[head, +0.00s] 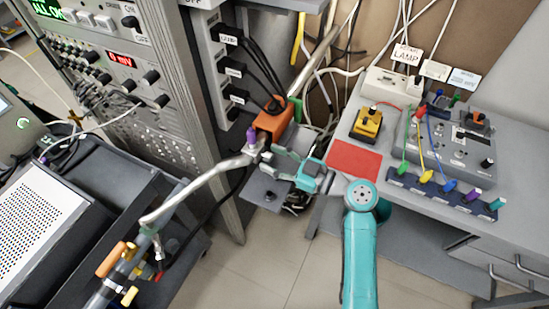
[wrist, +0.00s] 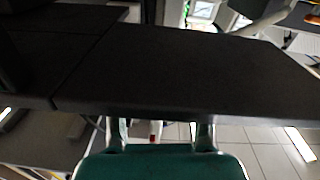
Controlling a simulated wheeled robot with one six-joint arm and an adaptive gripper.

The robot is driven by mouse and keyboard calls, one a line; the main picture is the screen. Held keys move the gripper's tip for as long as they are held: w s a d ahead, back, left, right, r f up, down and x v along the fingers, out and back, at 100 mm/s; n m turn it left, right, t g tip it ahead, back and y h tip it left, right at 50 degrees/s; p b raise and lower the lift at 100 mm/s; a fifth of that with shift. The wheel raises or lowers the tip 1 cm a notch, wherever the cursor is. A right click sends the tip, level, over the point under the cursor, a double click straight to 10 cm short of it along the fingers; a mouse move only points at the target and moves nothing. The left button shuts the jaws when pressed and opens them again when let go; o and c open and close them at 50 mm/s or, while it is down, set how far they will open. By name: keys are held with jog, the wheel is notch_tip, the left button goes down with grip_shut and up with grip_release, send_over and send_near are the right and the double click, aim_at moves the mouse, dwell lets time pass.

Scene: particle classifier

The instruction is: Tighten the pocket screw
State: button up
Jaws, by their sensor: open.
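I cannot make out the pocket screw in either view. In the head view my gripper (head: 279,161) is beside the orange box-like part and the purple-topped fitting (head: 251,136) on the grey pipe. In the wrist view the two fingers of my gripper (wrist: 161,128) stand apart, with a small red-and-white thing (wrist: 155,133) visible in the gap beyond them. A large dark panel (wrist: 180,70) fills the upper middle of the wrist view and hides what lies behind it. I see nothing held between the fingers.
The orange box (head: 272,119) has black cables near it. A grey bench (head: 440,225) at right carries a yellow device (head: 367,124), a red mat (head: 353,159) and wired boxes. An instrument rack (head: 150,125) and dark cart (head: 110,190) stand at left. Open floor (head: 265,265) shows below.

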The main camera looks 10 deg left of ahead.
jog(key=shift+c, duration=0.3)
grip_shut()
jog(key=shift+m, duration=0.5)
jog(key=m, duration=0.3)
jog(key=shift+m, duration=2.6)
jog(key=shift+o, duration=0.3)
grip_release()
